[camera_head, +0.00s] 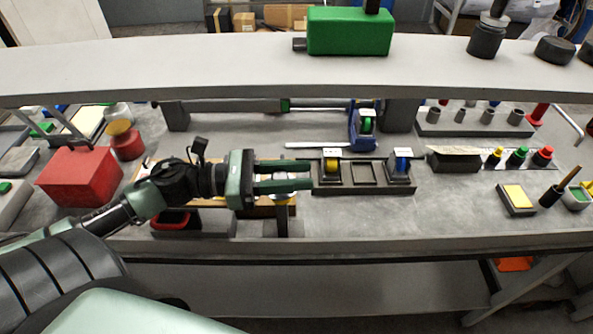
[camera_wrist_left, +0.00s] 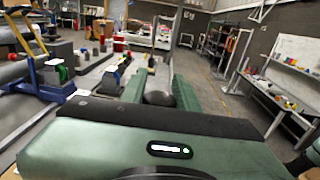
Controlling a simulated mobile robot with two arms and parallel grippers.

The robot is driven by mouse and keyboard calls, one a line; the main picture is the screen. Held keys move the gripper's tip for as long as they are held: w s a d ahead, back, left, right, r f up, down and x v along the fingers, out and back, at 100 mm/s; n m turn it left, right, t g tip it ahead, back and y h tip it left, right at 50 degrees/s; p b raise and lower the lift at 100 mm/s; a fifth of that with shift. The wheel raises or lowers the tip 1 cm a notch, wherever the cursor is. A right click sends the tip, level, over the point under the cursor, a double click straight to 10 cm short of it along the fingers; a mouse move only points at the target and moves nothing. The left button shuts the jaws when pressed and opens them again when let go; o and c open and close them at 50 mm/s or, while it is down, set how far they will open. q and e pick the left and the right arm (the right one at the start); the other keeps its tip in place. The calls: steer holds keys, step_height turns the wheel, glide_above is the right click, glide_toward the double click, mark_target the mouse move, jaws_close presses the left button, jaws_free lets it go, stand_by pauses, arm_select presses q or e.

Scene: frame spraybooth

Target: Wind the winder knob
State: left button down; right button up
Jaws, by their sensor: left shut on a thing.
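My left gripper (camera_head: 300,177) reaches in from the left, low over the middle of the bench. Its green fingers point right and are shut on a dark rounded knob, the winder knob (camera_wrist_left: 160,98), seen between the fingers in the left wrist view. In the head view the fingers largely hide the knob. A grey upright post on a base (camera_head: 283,222) stands just below the fingers, and pale parts show behind them; how these join the knob is hidden. My right gripper is not in view.
A dark rack (camera_head: 365,189) with yellow and blue spools is close right of the fingertips. A blue spool holder (camera_head: 362,135) stands behind. A red box (camera_head: 80,177) is at left. A grey shelf (camera_head: 180,62) spans above. Bare bench (camera_head: 400,215) lies front right.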

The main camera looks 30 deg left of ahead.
arm_select(q)
steer(key=n+t+y+p, duration=0.2)
steer(key=t+y, duration=0.1)
steer(key=n+t+y+p, duration=0.1)
steer(key=n, duration=0.1)
steer(key=shift+w+a+r+t+y, duration=0.2)
steer(key=shift+w+a+t+y, duration=0.1)
steer(key=shift+a+y, duration=0.1)
steer(key=shift+w+a+f+n+t+y+p, duration=0.15)
steer(key=shift+n+t+y+p, duration=0.3)
steer(key=shift+n+y+p, duration=0.35)
steer(key=shift+w+a+r+n+t+y+p, duration=0.15)
steer(key=shift+n+t+y+p, duration=0.35)
steer(key=shift+y, duration=0.5)
steer(key=shift+s+f+n+y, duration=0.1)
steer(key=shift+f+n+y, duration=0.1)
steer(key=shift+n+y, duration=0.1)
steer(key=c, duration=1.1)
jaws_free()
